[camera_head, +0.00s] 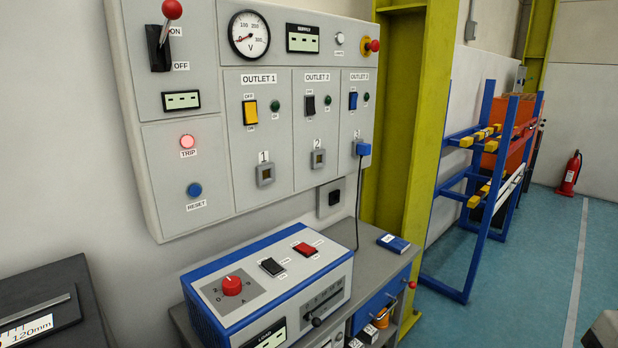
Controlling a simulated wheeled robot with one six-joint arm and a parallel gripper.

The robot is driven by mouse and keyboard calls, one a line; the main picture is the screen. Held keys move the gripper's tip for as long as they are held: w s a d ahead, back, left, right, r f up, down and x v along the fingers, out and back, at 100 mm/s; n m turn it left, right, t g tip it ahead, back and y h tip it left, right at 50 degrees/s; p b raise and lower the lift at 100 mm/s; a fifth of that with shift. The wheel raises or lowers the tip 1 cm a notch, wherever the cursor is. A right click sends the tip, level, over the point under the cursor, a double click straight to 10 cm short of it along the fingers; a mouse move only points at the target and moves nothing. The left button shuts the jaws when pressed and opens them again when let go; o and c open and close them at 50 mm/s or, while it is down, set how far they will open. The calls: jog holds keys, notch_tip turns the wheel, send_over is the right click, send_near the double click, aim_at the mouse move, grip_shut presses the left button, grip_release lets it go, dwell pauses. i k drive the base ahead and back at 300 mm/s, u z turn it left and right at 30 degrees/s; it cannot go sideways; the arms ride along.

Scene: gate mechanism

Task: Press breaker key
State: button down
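A grey wall panel (224,150) fills the left and middle. No part is labelled as a breaker key. The outlet columns have a yellow rocker switch (250,112), a black switch (310,105) and a blue switch (353,100), each beside a green round lamp. A blue plug (363,149) with a dark cable is in socket 3. My gripper is not in view.
A blue-and-white load box (270,285) with a red knob (232,285), a black rocker and a red rocker (305,249) stands on the bench below the panel. A blue book (393,243) lies beside it. A yellow-green column (405,120) borders the panel; open floor lies right.

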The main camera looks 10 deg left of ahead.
aim_at(194, 191)
jog(key=z, duration=0.6)
jog(key=i, duration=0.9)
jog(key=u, duration=2.95)
